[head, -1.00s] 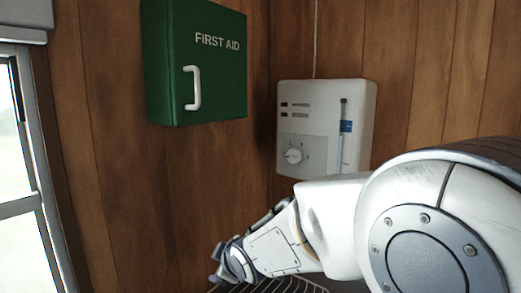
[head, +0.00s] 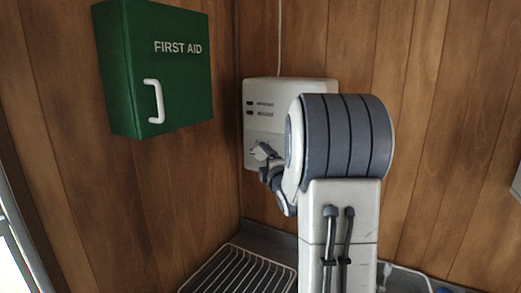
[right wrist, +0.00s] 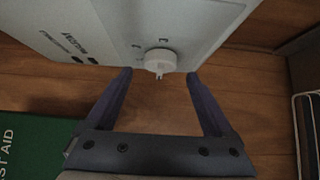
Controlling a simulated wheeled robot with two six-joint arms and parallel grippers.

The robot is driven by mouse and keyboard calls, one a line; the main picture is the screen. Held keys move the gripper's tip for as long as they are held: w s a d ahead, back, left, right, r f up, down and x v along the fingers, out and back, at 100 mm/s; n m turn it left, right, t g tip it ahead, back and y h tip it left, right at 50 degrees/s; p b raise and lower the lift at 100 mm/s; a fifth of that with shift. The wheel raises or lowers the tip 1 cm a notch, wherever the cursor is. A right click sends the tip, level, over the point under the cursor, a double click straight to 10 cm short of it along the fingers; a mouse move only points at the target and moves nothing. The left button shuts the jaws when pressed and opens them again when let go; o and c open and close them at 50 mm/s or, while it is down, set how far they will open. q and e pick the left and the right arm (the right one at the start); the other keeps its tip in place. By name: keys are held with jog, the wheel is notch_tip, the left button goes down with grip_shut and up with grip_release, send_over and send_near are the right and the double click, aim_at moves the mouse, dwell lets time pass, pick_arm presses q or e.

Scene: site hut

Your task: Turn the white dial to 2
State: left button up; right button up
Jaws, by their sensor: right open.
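The white dial (right wrist: 160,61) sits on the face of the white wall unit (right wrist: 195,22), ahead of my right gripper in the right wrist view. My right gripper (right wrist: 158,75) is open, its two dark fingers one on each side of the dial's line and apart from it. In the head view the dial (head: 262,152) is partly hidden by the right gripper (head: 265,165), and my arm covers the right part of the wall unit (head: 290,88). The number the dial points to cannot be read. My left gripper is not in view.
A green first aid cabinet (head: 175,80) with a white handle hangs on the wood wall left of the unit. A wire rack (head: 235,275) lies on the counter below. A cord runs up the wall above the unit.

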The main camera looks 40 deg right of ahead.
aim_at(261, 156)
jog(key=p+x, duration=0.1)
jog(key=x, duration=0.1)
jog(key=shift+w+r, duration=0.15)
jog(key=shift+w, duration=0.15)
jog(key=shift+w+d, duration=0.3)
jog(key=shift+w, duration=0.3)
